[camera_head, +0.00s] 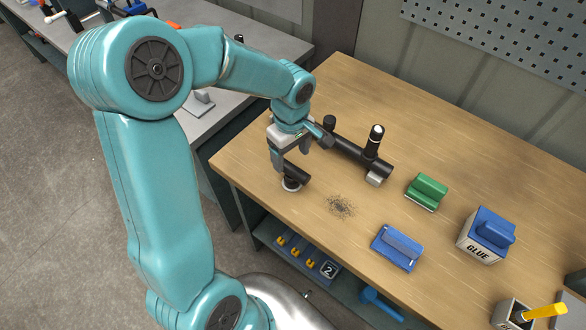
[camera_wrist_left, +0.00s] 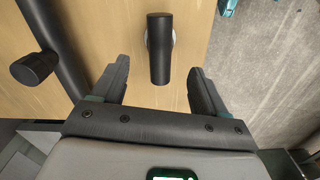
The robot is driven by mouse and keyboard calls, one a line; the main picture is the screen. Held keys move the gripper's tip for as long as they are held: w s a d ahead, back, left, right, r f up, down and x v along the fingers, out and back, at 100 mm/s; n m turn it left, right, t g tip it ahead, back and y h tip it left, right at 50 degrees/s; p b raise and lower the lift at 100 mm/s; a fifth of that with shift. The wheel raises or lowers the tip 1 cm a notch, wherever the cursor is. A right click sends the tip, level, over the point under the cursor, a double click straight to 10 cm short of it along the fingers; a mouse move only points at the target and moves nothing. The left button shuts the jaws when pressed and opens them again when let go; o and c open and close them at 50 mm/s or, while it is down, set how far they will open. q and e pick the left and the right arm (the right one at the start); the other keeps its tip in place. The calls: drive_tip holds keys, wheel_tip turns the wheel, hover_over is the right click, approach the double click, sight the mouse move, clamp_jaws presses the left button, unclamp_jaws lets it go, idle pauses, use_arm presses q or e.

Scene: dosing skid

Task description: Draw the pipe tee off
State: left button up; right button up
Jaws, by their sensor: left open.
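A short black pipe piece, which looks like the pipe tee (camera_head: 297,173), is at the bench's near left edge with a pale round base under it. In the left wrist view the black piece (camera_wrist_left: 160,58) lies between the finger tips, with a pale ring partly hidden behind it. My left gripper (camera_head: 300,157) is open above it. Its fingers in the wrist view (camera_wrist_left: 158,72) stand either side of the black piece, with a visible gap on both sides. My right gripper is in neither view.
A long black pipe (camera_head: 350,151) with upright stubs lies just behind the gripper. A green block (camera_head: 427,192), a blue block (camera_head: 397,247), a glue box (camera_head: 480,245) and a dark scribble-like patch (camera_head: 340,206) are to the right. The back right bench is clear.

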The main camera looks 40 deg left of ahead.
sight(291, 175)
use_arm(q)
wheel_tip(291, 175, down, 9)
drive_tip(key=shift+f, duration=0.1)
idle(0.3)
drive_tip(key=shift+d, duration=0.1)
drive_tip(key=c, duration=1.1)
drive_tip(key=shift+r, duration=0.2)
